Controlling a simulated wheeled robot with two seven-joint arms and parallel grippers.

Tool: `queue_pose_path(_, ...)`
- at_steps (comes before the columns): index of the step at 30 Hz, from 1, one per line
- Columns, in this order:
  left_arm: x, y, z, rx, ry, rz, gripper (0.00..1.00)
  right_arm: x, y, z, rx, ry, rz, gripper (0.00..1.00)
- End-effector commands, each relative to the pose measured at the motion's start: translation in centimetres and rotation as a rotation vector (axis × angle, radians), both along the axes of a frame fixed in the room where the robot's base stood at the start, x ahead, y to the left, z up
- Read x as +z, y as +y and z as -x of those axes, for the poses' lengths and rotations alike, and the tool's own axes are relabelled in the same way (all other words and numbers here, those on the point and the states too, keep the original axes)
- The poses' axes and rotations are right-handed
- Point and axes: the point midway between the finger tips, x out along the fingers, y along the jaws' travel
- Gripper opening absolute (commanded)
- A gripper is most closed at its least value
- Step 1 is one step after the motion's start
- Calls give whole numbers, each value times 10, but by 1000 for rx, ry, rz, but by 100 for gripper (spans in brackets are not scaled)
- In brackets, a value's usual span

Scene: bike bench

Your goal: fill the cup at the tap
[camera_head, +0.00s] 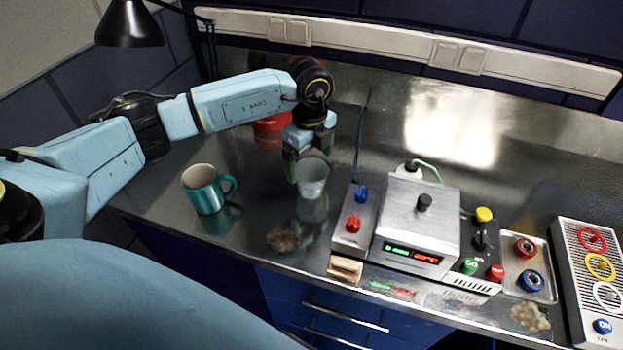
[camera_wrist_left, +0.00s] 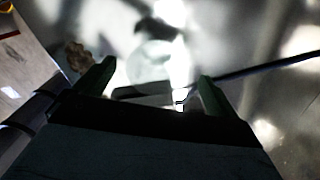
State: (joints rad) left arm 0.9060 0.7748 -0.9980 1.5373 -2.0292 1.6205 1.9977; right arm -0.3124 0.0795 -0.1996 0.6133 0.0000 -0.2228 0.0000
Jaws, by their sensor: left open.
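A pale, translucent cup (camera_head: 313,180) stands upright on the metal bench near the middle. My left gripper (camera_head: 306,166) is open beside and just behind the cup, its dark green fingers pointing down. I cannot tell if they touch it. In the left wrist view the two fingertips of the gripper (camera_wrist_left: 155,75) are apart, with a faint pale round shape, likely the cup (camera_wrist_left: 153,58), beyond them. A teal mug (camera_head: 205,197) stands to the left. I cannot make out a tap. My right gripper is not in view.
A red container (camera_head: 272,126) is partly hidden behind my left arm. Right of the cup are a switch box (camera_head: 352,238), a metal device with a lit display (camera_head: 415,222), a small tray (camera_head: 540,268) and a ring panel (camera_head: 590,255). A brown stain (camera_head: 282,240) marks the front.

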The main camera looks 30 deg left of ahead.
Motion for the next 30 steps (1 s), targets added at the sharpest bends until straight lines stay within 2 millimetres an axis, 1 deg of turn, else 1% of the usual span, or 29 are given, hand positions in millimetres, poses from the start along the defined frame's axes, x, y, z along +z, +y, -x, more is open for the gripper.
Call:
queue_pose_path(1,-7,0,0,0,2,0,96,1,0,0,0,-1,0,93)
queue_pose_path(4,-14,0,0,1,0,0,96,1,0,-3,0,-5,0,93)
queue_pose_path(8,-23,-1,2,0,2,0,96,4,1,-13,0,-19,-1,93)
queue_pose_path(13,-48,-6,9,0,3,0,96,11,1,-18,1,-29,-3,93)
queue_pose_path(16,-61,-5,7,0,1,0,96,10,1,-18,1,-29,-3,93)
queue_pose_path(19,-67,-5,7,-1,0,-1,96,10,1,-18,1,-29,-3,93)
queue_pose_path(25,-68,-5,7,-1,-1,-1,96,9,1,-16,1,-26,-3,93)
queue_pose_path(26,-68,-5,7,-1,-1,-1,95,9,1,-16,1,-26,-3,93)
queue_pose_path(30,-68,-5,7,-1,-1,-1,76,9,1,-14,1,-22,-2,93)
